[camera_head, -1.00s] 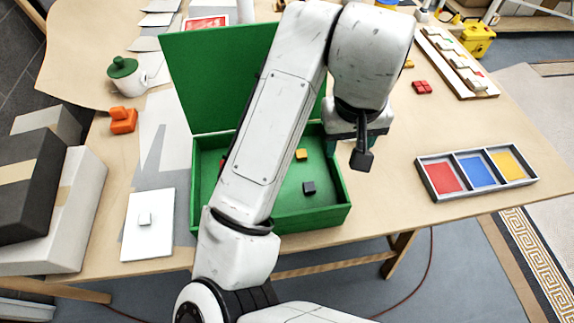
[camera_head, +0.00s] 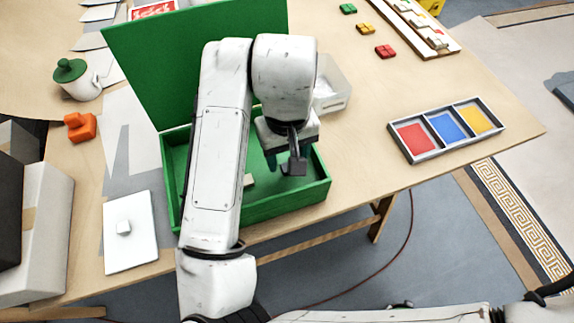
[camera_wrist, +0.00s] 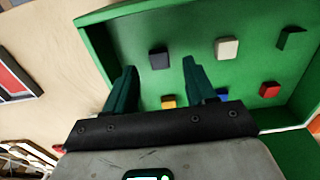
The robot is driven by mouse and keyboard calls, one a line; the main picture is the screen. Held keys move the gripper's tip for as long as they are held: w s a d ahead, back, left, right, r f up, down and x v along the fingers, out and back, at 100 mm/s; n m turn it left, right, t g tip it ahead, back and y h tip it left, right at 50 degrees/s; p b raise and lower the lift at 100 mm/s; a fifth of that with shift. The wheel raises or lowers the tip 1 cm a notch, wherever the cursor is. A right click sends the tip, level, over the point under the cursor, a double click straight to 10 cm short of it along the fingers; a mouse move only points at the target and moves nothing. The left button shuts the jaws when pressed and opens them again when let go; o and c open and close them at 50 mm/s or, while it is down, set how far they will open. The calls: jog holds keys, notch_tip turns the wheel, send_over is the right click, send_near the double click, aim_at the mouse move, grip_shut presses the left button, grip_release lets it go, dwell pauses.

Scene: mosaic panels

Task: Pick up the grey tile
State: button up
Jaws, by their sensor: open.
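The grey tile, a small dark charcoal block, shows in the wrist view (camera_wrist: 159,58) inside the open green box (camera_head: 262,207). In that view it lies between the lines of my two teal fingertips, with nothing gripped. My gripper (camera_wrist: 160,68) is open and above the box; its height over the tile is hard to tell. In the head view my gripper (camera_head: 280,158) and wrist cover much of the box interior, and the dark tile cannot be made out there.
The box also holds a cream tile (camera_wrist: 227,48), a red tile (camera_wrist: 269,89), a yellow tile (camera_wrist: 168,102), a blue tile (camera_wrist: 221,95) and a green piece (camera_wrist: 291,38). The box walls and raised lid (camera_head: 140,60) surround the space. A three-colour tray (camera_head: 445,130) stands right.

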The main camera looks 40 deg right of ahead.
jog(key=shift+f, duration=1.45)
jog(key=shift+c, duration=0.2)
grip_shut()
